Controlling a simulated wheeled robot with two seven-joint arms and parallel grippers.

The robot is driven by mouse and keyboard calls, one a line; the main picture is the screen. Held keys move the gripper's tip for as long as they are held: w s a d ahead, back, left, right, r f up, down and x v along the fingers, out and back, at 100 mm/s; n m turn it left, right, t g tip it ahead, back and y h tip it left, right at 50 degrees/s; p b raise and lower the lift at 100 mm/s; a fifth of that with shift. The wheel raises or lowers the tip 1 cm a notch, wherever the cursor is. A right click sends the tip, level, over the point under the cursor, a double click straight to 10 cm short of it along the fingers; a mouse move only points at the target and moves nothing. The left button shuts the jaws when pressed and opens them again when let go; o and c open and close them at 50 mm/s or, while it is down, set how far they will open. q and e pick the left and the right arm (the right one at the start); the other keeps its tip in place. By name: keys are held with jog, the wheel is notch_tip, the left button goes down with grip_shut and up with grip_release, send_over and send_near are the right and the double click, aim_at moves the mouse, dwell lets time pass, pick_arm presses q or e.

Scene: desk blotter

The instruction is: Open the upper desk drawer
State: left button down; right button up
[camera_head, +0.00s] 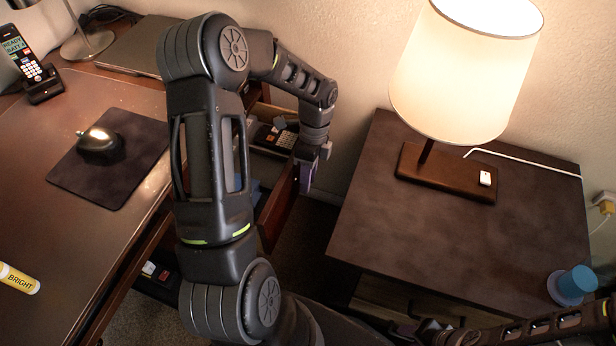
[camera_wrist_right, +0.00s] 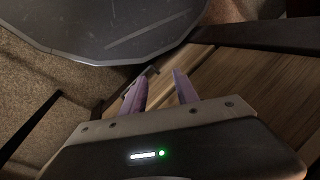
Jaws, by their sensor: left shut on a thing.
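The upper desk drawer (camera_head: 279,208) is pulled out from the right side of the desk (camera_head: 92,268). A dark calculator (camera_head: 277,138) and a blue thing lie inside it. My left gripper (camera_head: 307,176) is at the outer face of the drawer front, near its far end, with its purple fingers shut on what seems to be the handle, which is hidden. My left arm covers much of the drawer. In the right wrist view, my right gripper (camera_wrist_right: 159,88) is open and empty, its purple fingers apart near wooden panels (camera_wrist_right: 235,80).
A side table (camera_head: 384,238) with a lit lamp (camera_head: 463,75) and a blue cup-like thing (camera_head: 574,283) stands right of the drawer. The desk holds a mouse on a pad (camera_head: 110,178), a phone (camera_head: 36,75) and a glue stick (camera_head: 18,279). A narrow floor gap separates desk and side table.

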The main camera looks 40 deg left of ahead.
dwell(0.8)
pick_arm(q)
jog(key=d, duration=0.2)
jog(key=w+d, duration=0.1)
jog(key=d, duration=0.1)
jog(key=shift+w+d, duration=0.2)
jog(key=c, duration=1.1)
grip_release()
jog(key=shift+o, duration=0.2)
jog(key=shift+r, duration=0.1)
jog(key=p+v, duration=0.1)
jog(key=v, duration=0.6)
jog(key=shift+r, duration=0.3)
